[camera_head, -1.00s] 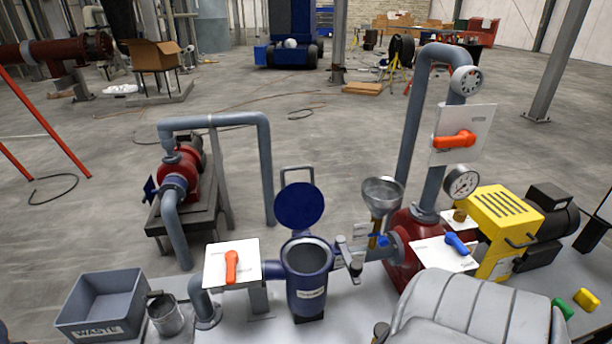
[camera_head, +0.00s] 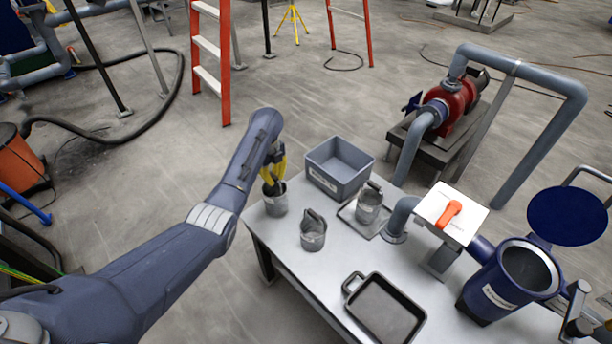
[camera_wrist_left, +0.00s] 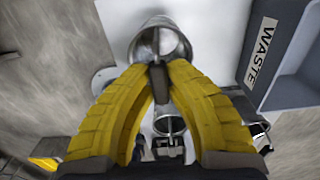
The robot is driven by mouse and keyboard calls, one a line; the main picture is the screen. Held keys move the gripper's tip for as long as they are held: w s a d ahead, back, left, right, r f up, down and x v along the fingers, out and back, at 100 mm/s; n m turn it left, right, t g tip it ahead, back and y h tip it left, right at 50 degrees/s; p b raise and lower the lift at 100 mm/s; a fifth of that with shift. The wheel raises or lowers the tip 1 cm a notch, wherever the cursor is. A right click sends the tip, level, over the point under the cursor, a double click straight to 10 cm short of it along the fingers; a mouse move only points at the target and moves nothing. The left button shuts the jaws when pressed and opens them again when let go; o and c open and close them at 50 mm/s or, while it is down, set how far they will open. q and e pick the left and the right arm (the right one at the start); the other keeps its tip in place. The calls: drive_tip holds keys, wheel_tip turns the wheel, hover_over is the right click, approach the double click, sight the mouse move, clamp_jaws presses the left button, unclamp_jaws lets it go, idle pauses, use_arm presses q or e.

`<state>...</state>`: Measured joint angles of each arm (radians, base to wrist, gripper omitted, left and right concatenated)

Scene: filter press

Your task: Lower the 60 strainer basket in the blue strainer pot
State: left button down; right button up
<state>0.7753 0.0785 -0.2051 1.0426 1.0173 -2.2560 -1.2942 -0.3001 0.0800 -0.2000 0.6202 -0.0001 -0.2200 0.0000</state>
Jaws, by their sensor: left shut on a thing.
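The blue strainer pot (camera_head: 503,283) stands on the right part of the table with its round lid (camera_head: 567,216) swung open and its mouth uncovered. My left gripper (camera_head: 271,180) is at the far left corner of the table, with its yellow fingers shut on the handle of a grey metal strainer basket (camera_head: 276,204). The wrist view shows the fingertips (camera_wrist_left: 159,68) together on the handle, over the basket (camera_wrist_left: 160,38). A second basket (camera_head: 313,240) and a third basket (camera_head: 368,209) stand nearby. The number on each basket is too small to read. My right gripper is not in view.
The grey WASTE bin (camera_head: 340,185) stands behind the baskets. An empty dark tray (camera_head: 385,318) lies at the table's front. A white panel with an orange valve handle (camera_head: 449,213) and grey pipework (camera_head: 401,216) stand between the baskets and the pot.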

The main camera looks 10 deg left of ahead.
use_arm(q)
drive_tip(key=r, duration=0.1)
drive_tip(key=w+a+r, duration=0.1)
drive_tip(key=shift+w+a+r+m, duration=0.2)
drive_tip(key=shift+a+r+m, duration=0.1)
drive_tip(key=shift+r, duration=0.25)
drive_tip(key=shift+s+d, duration=0.3)
drive_tip(key=shift+s, duration=0.05)
drive_tip(key=s+d, duration=0.1)
drive_tip(key=s+d+f, duration=0.1)
drive_tip(key=shift+s+d+f, duration=0.15)
drive_tip(key=shift+d+f, duration=0.1)
drive_tip(key=shift+d, duration=0.05)
drive_tip(key=shift+s+d+n, duration=0.1)
drive_tip(key=shift+d+n, duration=0.3)
drive_tip(key=shift+d, duration=0.1)
drive_tip(key=shift+r, duration=2.6)
